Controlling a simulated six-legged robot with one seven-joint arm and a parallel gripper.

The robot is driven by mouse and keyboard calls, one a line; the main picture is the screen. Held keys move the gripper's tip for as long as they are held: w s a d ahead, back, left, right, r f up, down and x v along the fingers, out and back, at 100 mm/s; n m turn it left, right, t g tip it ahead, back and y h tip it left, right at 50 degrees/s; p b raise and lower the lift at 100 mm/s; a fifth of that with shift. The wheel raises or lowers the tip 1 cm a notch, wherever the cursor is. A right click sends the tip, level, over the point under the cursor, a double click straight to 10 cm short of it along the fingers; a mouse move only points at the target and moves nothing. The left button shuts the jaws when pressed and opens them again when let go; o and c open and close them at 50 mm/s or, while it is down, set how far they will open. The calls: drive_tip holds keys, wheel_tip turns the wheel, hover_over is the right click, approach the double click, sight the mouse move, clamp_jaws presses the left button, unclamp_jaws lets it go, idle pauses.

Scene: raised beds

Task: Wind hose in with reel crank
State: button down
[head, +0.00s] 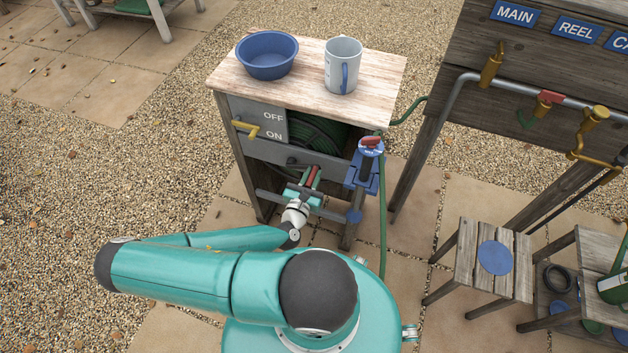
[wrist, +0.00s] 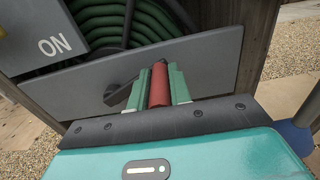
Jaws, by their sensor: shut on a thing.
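The hose reel cabinet (head: 250,115) stands in front of me, with the green hose (head: 315,132) coiled inside its opening. The coil also shows in the wrist view (wrist: 120,22). The crank has a dark arm (wrist: 120,90) and a red handle (wrist: 159,86) on the cabinet's lower front panel. My gripper (head: 311,178) is shut on the red handle, with a green finger pad on each side of it. A length of green hose hangs down at the cabinet's right side. A blue holder (head: 365,175) there carries a nozzle with a red top (head: 371,142).
A blue bowl (head: 266,56) and a mug (head: 343,66) stand on the cabinet top. A brass lever (head: 246,129) sits beside the OFF and ON labels. At right are a pipe with taps (head: 490,70) and a small stool (head: 480,262). Gravel lies open at left.

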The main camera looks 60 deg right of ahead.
drive_tip(key=shift+w+r, duration=0.45)
drive_tip(key=shift+r, duration=0.3)
drive_tip(key=shift+a, duration=0.1)
drive_tip(key=shift+w, duration=0.15)
drive_tip(key=c, duration=1.3)
unclamp_jaws()
drive_tip(key=s+a, duration=0.2)
drive_tip(key=a, duration=1.1)
drive_tip(key=shift+s+a, duration=0.15)
drive_tip(key=shift+a, duration=0.15)
